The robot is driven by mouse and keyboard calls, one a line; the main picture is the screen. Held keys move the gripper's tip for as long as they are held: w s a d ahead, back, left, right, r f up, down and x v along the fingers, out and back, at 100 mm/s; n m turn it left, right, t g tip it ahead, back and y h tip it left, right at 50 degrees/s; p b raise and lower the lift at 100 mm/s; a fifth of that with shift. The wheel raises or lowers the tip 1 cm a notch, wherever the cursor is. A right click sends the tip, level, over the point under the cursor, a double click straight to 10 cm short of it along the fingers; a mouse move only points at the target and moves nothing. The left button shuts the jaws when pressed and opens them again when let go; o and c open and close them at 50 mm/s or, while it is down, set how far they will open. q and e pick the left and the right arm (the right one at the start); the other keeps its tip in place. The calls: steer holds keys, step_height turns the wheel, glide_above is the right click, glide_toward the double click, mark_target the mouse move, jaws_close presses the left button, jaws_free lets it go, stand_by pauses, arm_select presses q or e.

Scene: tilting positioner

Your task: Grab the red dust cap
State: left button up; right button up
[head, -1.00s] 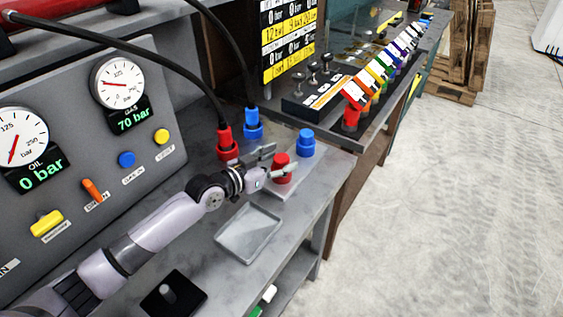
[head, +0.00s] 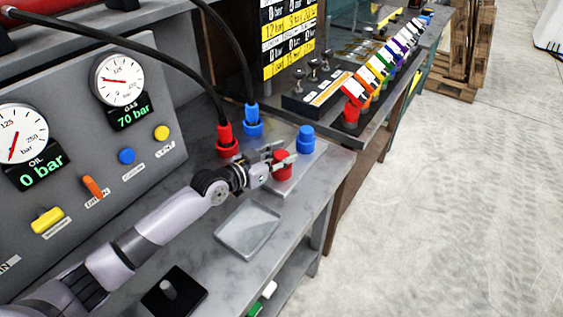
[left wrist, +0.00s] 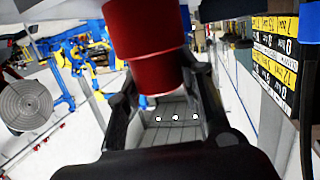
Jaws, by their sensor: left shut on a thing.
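The red dust cap (head: 282,165) stands upright on a light plate (head: 300,176) near the right end of the bench. My left gripper (head: 279,158) has its fingers on either side of the cap and is shut on it. In the left wrist view the red cap (left wrist: 148,45) fills the top middle, between the two fingers (left wrist: 165,100). Whether the cap touches the plate is hard to tell. My right gripper is not in view.
A blue cap (head: 306,140) stands close behind the red one. Red (head: 227,140) and blue (head: 252,120) hose connectors stand to the left. An empty grey tray (head: 248,230) lies in front. A gauge panel (head: 75,130) rises on the left.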

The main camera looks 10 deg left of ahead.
arm_select(q)
steer(key=shift+c, duration=1.1)
